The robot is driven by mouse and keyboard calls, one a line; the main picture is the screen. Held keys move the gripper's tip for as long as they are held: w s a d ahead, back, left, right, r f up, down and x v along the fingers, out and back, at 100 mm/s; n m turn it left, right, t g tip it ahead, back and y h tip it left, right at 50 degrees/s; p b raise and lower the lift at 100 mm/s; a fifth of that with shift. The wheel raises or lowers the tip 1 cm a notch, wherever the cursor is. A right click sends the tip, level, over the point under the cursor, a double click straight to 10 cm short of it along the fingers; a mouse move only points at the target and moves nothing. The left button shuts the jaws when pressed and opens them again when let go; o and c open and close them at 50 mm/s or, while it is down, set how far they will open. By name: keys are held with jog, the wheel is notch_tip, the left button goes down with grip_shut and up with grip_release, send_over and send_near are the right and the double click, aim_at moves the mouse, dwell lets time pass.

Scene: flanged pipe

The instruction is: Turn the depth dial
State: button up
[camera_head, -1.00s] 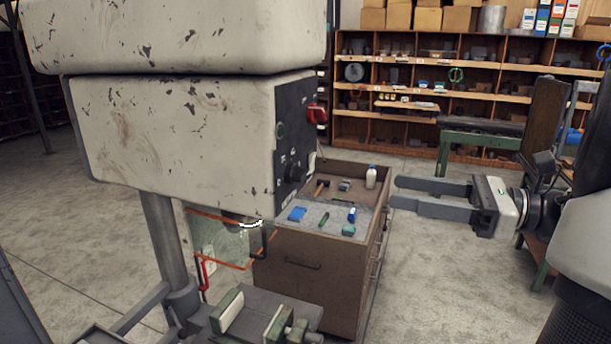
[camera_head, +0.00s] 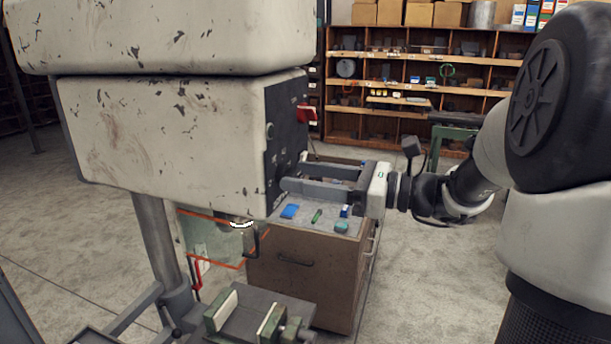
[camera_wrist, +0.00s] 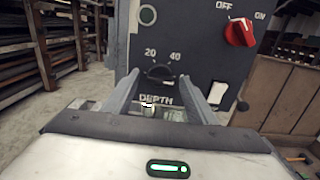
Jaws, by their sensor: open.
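The depth dial (camera_wrist: 160,73) is a small black knob on the dark control panel (camera_wrist: 188,38), with the marks 20 and 40 above it and the word DEPTH below. In the wrist view it sits between and just beyond my two fingertips. My gripper (camera_head: 283,188) is open, with its fingers pointing left at the lower part of the panel on the drill press head (camera_head: 165,130). The fingers are on either side of the dial in the wrist view; I cannot tell whether they touch it. In the head view the dial cannot be made out.
A red OFF/ON switch (camera_wrist: 240,32) is at the panel's upper right, and also shows in the head view (camera_head: 307,114). A brown cabinet (camera_head: 300,270) with small tools on top stands below my gripper. A vise (camera_head: 245,318) is at the bottom.

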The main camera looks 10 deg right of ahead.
jog(key=shift+a, duration=0.1)
jog(key=c, duration=1.1)
jog(key=shift+n+b, duration=0.3)
jog(key=shift+n, duration=0.1)
jog(key=shift+f+n+b, duration=0.2)
jog(key=shift+n+b, duration=11.3)
jog(key=shift+b, duration=1.2)
jog(key=shift+r, duration=0.1)
